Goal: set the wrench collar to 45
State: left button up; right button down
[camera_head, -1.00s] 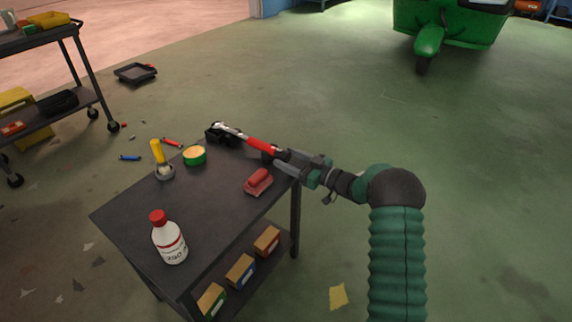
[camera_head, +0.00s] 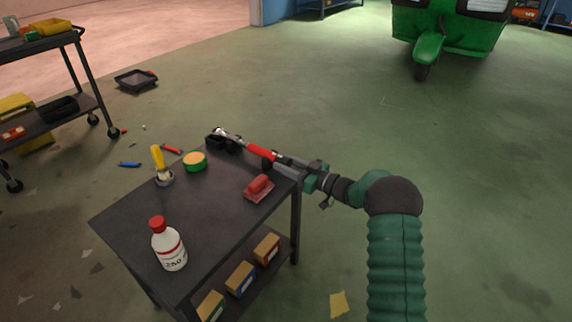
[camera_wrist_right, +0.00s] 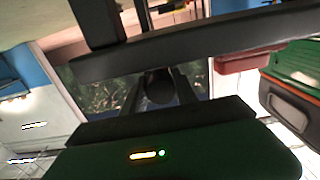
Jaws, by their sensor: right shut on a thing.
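The wrench (camera_head: 261,152) lies along the back right edge of the dark cart (camera_head: 130,215), with a silver head, a red section and a dark handle end. Its head end is at a black holder (camera_head: 216,141) on the far corner. My right gripper (camera_head: 292,167) is at the cart's right corner, shut on the handle end of the wrench. In the right wrist view, dark bars cross the picture and a dark round end (camera_wrist_right: 159,87) shows in the middle. The collar's scale is too small to read. My left gripper is not in view.
On the cart stand a white bottle (camera_head: 170,250), a yellow-handled brush (camera_head: 158,160), a green tin (camera_head: 195,162) and a red block-like object (camera_head: 259,188). Small boxes (camera_head: 240,280) sit on the lower shelf. A green rickshaw (camera_head: 455,30) stands behind; the floor at right is clear.

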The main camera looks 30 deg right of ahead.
jog(key=n+p, duration=0.1)
jog(key=n, duration=0.1)
jog(key=shift+n, duration=0.4)
jog(key=n, duration=0.2)
jog(key=shift+n, duration=0.4)
jog(key=n, duration=0.2)
jog(key=shift+n, duration=1.9)
jog(key=c, duration=1)
grip_release()
jog(key=shift+o, duration=0.2)
